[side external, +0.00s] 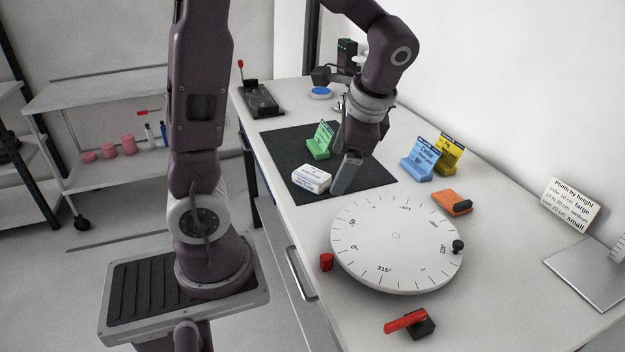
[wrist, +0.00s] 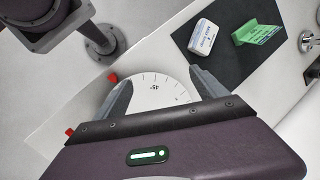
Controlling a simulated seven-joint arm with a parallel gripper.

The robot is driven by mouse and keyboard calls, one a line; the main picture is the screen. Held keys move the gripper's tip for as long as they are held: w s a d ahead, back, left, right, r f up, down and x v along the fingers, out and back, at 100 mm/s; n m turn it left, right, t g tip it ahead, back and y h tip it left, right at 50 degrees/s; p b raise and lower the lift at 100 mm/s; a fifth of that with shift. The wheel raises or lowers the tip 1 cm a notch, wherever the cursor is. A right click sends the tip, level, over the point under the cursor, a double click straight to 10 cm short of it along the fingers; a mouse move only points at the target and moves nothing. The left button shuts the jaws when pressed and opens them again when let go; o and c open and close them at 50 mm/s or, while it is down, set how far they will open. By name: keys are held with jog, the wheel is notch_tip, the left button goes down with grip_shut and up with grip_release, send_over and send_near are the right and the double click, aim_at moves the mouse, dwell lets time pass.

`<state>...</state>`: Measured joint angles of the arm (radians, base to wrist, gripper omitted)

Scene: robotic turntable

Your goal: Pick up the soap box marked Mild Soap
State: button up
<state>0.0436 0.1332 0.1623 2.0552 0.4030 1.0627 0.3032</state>
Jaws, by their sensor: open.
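The soap box (side external: 311,178) is a small white box with a blue lower band, lying on the black mat (side external: 290,195). Its printed top is too small to read for certain. In the wrist view the soap box (wrist: 203,38) lies on the mat beyond my fingers, outside the gap between them. My gripper (side external: 345,178) is above the mat, just right of the soap box in the side view. In the wrist view my gripper (wrist: 158,90) is open, its fingers spread with nothing between them, and part of the dial plate shows behind.
A green card holder (side external: 320,142) stands behind the soap box on the mat. A white round turntable (side external: 396,240) with degree marks is in front. A red-handled lever (side external: 408,322) is at the near edge.

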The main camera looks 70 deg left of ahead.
aim_at(317, 176)
jog(key=w+a+f+m+g+y, duration=0.1)
jog(key=a+f+m+y, duration=0.1)
jog(key=a+f, duration=0.2)
jog(key=w+a+f+m+g+y, duration=0.2)
jog(key=a+f, duration=0.3)
jog(key=w+a+f+m+g+y, duration=0.2)
jog(key=a+f+m+y, duration=0.1)
jog(key=a+f, duration=0.1)
jog(key=shift+w+a+f, duration=0.15)
jog(key=shift+a+f, duration=0.1)
jog(key=shift+a, duration=0.1)
jog(key=x, duration=0.7)
jog(key=shift+a, duration=0.3)
jog(key=shift+g+y, duration=0.3)
jog(key=c, duration=1.5)
jog(key=shift+r, duration=0.1)
